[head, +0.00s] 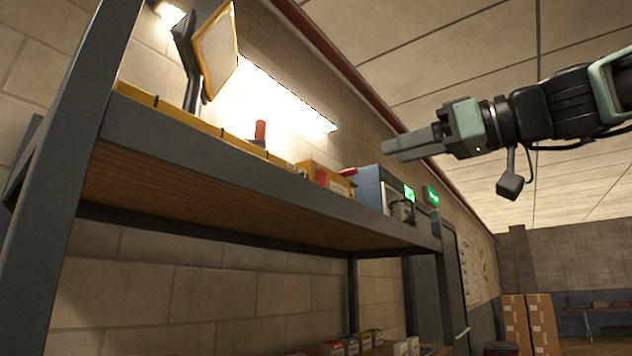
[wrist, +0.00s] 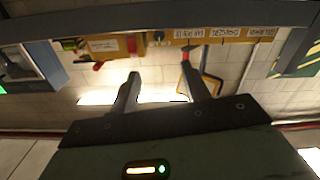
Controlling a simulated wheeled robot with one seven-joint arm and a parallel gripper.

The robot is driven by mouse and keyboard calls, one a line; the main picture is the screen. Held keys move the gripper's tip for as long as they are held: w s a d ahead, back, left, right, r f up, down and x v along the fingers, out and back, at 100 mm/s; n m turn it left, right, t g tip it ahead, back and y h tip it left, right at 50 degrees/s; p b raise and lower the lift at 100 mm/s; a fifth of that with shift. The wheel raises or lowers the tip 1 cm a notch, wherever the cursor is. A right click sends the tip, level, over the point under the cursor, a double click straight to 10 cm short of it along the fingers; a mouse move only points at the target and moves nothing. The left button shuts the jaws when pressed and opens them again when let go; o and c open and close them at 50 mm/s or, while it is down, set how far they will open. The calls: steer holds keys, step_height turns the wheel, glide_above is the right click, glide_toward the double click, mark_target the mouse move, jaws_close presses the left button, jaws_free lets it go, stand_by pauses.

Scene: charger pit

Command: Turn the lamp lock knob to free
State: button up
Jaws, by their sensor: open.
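A lamp-like panel with a yellow frame (head: 216,48) stands tilted on a dark post at the left of the shelf in the head view. A red upright cylinder (head: 260,131) stands behind the yellow strip along the shelf; I cannot tell whether it is the lock knob. In the wrist view, a red-tipped part (wrist: 185,55) shows near one finger. No knob marking is readable. My gripper (head: 391,149) is raised above the shelf's right end in the head view, apart from everything. Its two fingers are spread and empty in the wrist view (wrist: 159,76).
The shelf (head: 250,178) has a metal front edge. A blue-grey box (head: 371,187) with a green light and a yellow box (head: 313,177) with red parts stand at its right end. A bright strip light (head: 290,95) is on the wall behind. The space around my gripper is clear.

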mark_target(305, 176)
steer(key=p+x, duration=0.8)
steer(key=x, duration=0.8)
steer(key=shift+w+a+r, duration=0.1)
steer(key=shift+w, duration=0.1)
steer(key=shift+w+a+p, duration=0.3)
steer(key=shift+a, duration=0.05)
